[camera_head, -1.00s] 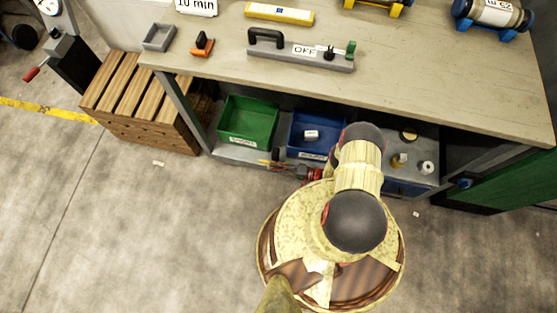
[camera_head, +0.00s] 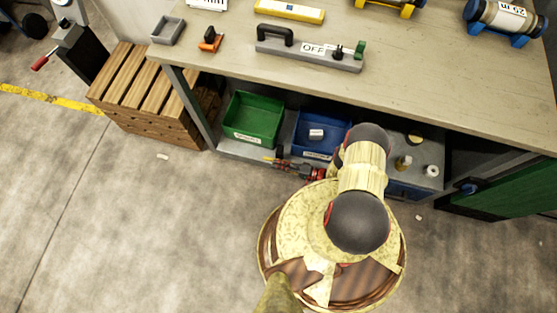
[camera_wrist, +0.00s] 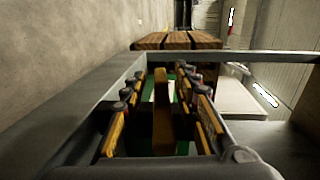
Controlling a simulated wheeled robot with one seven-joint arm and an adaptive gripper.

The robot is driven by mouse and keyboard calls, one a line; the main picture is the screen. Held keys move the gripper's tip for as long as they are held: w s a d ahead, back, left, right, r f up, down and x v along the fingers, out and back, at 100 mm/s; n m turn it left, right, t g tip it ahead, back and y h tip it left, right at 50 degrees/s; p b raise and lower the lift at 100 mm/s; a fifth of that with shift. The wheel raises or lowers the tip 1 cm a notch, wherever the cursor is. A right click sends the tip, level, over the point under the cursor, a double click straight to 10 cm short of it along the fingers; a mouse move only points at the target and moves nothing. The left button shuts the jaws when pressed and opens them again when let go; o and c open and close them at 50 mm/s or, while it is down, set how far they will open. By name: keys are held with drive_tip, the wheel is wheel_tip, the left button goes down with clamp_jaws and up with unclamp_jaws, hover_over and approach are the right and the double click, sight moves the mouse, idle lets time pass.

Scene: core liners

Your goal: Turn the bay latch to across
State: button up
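No part is labelled as the bay latch. A blue round knob (camera_head: 469,188) on the grey frame beside a green panel, at the right under the bench, may be it; its setting is too small to read. My gripper (camera_head: 284,162) is low in front of the bins, well left of that knob and apart from it. The wrist view shows its yellow fingers with black joints (camera_wrist: 163,105) spread apart, with an upright yellow bar between them and nothing clearly held. The blue knob does not show there.
The bench (camera_head: 430,80) carries a grey bar (camera_head: 290,48) with a black handle and an OFF label. Below stand a green bin (camera_head: 253,120) and a blue bin (camera_head: 318,135). A wooden crate (camera_head: 150,95) stands left. The floor in front is mostly clear.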

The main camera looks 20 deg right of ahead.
drive_tip(key=shift+r, duration=0.1)
drive_tip(key=shift+w+r, duration=0.1)
drive_tip(key=shift+r, duration=1.05)
drive_tip(key=o, duration=1.2)
wheel_tip(320, 180, up, 5)
drive_tip(key=shift+d+r, duration=0.1)
drive_tip(key=shift+d, duration=0.05)
drive_tip(key=shift+c, duration=0.2)
drive_tip(key=shift+r, duration=0.95)
drive_tip(key=shift+c, duration=0.4)
drive_tip(key=shift+r, duration=0.2)
drive_tip(key=shift+c, duration=1.1)
drive_tip(key=c, duration=0.8)
drive_tip(key=shift+c, duration=0.3)
